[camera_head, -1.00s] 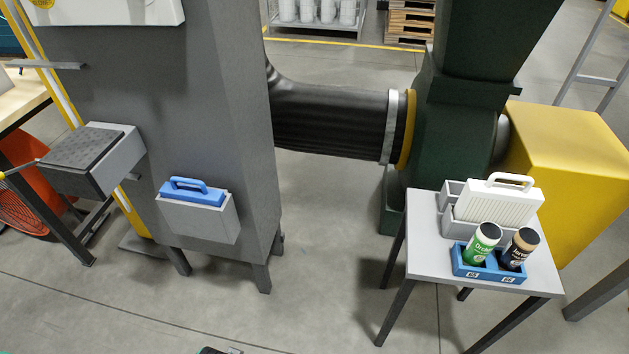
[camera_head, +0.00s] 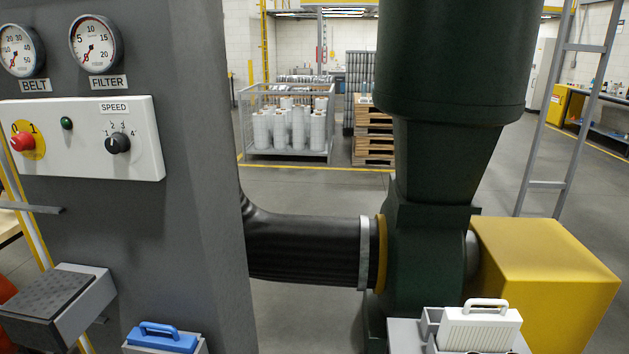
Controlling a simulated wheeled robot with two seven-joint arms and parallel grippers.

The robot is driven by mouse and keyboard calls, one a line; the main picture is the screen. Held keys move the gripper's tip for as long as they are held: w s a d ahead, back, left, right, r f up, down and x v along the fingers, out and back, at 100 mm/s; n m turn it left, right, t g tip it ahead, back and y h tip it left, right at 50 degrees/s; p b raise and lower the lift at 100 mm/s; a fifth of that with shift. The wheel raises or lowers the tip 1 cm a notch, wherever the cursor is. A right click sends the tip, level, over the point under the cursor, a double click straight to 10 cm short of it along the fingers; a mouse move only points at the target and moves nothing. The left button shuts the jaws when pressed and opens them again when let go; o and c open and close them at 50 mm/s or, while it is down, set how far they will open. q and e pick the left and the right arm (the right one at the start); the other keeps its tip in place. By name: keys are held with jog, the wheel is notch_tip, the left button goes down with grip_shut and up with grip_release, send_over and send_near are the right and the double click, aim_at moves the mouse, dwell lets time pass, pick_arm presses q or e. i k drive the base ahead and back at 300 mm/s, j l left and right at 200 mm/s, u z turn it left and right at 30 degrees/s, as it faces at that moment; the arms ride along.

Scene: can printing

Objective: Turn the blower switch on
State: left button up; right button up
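A white control panel (camera_head: 75,165) is fixed to the grey cabinet (camera_head: 200,230) at the left. On it are a red knob on a yellow plate marked 0 and 1 (camera_head: 22,142), a small dark green button or lamp (camera_head: 67,123), and a black SPEED dial (camera_head: 118,143) marked with numbers. Which one the task calls the blower switch is not labelled. The green blower housing (camera_head: 425,250) stands at centre right, joined to the cabinet by a black duct (camera_head: 305,250). Neither of my grippers shows in the current view.
BELT and FILTER gauges (camera_head: 95,43) sit above the panel. A dark-topped box (camera_head: 58,300) and a blue-handled filter (camera_head: 160,338) project below it. A white-handled filter (camera_head: 475,328) stands at the bottom right. A yellow box (camera_head: 545,270) is beside the blower.

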aim_at(25, 140)
jog(key=k+j+u, duration=0.1)
jog(key=u, duration=1.25)
jog(key=j, duration=0.05)
